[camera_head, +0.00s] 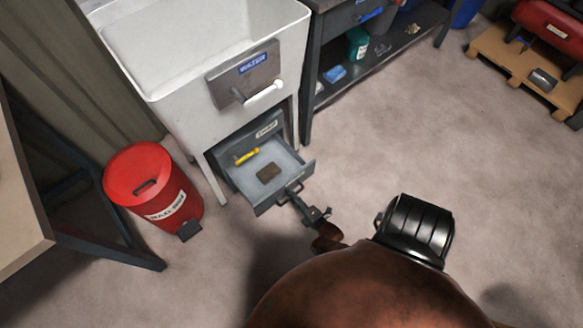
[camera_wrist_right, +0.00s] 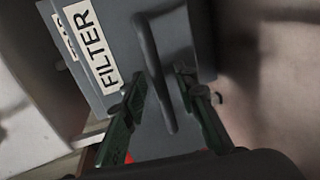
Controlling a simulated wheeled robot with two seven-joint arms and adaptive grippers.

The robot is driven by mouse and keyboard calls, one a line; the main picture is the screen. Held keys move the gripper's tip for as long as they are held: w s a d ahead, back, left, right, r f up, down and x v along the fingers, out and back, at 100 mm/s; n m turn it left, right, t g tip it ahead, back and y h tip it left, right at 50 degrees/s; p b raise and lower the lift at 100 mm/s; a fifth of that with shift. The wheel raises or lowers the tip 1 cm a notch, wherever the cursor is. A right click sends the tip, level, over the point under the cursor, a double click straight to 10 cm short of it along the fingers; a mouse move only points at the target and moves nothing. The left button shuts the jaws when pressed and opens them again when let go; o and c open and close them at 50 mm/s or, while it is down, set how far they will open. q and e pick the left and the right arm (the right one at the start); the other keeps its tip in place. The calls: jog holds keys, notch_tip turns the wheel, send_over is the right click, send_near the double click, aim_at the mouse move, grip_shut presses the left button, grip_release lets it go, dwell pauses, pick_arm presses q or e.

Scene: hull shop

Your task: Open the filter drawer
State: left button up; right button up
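The filter drawer (camera_head: 305,172) is pulled out from the grey drawer unit under the white sink. Its grey front, with the FILTER label (camera_wrist_right: 92,50), shows close up in the right wrist view. The bar handle (camera_wrist_right: 160,80) runs between the two dark green fingers of my right gripper (camera_wrist_right: 162,78). In the head view my right gripper (camera_head: 303,204) is at the drawer front, partly hidden by my arm. My left gripper is not in view.
A yellow item (camera_head: 247,156) and a brown block (camera_head: 268,173) lie in the drawer. A labelled drawer front (camera_head: 265,130) stays back above it. A red bin (camera_head: 150,185) stands left and a dark bench (camera_head: 308,90) right. The floor in front is clear.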

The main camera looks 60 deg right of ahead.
jog(key=v, duration=1.2)
jog(key=shift+w, duration=0.15)
